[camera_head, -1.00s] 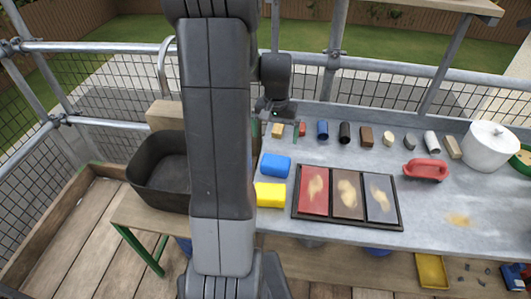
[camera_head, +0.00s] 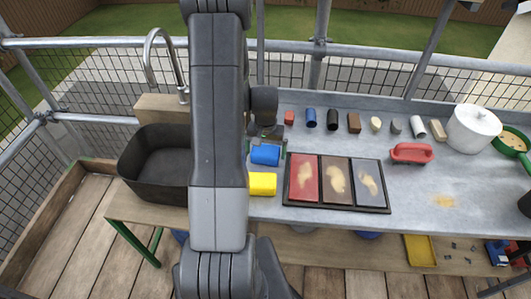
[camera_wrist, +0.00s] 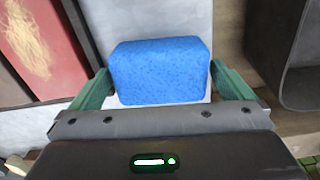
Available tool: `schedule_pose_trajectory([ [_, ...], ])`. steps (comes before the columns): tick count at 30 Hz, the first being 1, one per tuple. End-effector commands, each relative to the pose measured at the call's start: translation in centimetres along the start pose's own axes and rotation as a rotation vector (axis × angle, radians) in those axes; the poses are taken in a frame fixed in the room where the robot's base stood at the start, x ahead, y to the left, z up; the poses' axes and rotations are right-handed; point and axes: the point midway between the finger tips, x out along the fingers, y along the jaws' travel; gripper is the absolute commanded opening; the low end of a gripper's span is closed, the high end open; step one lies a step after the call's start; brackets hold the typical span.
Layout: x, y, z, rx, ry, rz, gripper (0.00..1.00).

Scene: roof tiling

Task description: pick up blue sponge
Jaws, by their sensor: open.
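The blue sponge (camera_head: 265,155) lies on the grey worktop, just behind the yellow sponge (camera_head: 262,184) and left of the tray of tiles. My gripper (camera_head: 267,146) is over it, its jaws open. In the wrist view the blue sponge (camera_wrist: 160,72) sits between the two green fingers of my gripper (camera_wrist: 160,88), one finger at each side.
A dark tray (camera_head: 287,203) with red, brown and grey tiles lies close on the right. A black basin (camera_head: 150,193) stands left, partly behind my arm. A red brush-like object (camera_head: 411,153), several small blocks and a white pot (camera_head: 472,128) are farther right.

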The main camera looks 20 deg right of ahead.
Motion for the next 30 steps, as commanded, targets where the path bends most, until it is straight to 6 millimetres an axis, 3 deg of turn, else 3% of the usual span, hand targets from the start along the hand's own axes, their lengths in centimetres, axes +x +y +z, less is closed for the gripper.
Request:
schedule_pose_trajectory([
  [4,1.0,0.0,0.0,0.0,-0.001,0.0,1.0],
  [12,1.2,0.0,0.0,0.0,0.0,0.0,1.0],
  [18,1.2,0.0,0.0,0.0,0.0,0.0,0.64],
  [30,0.2,0.0,-0.1,0.0,0.002,0.0,0.64],
])
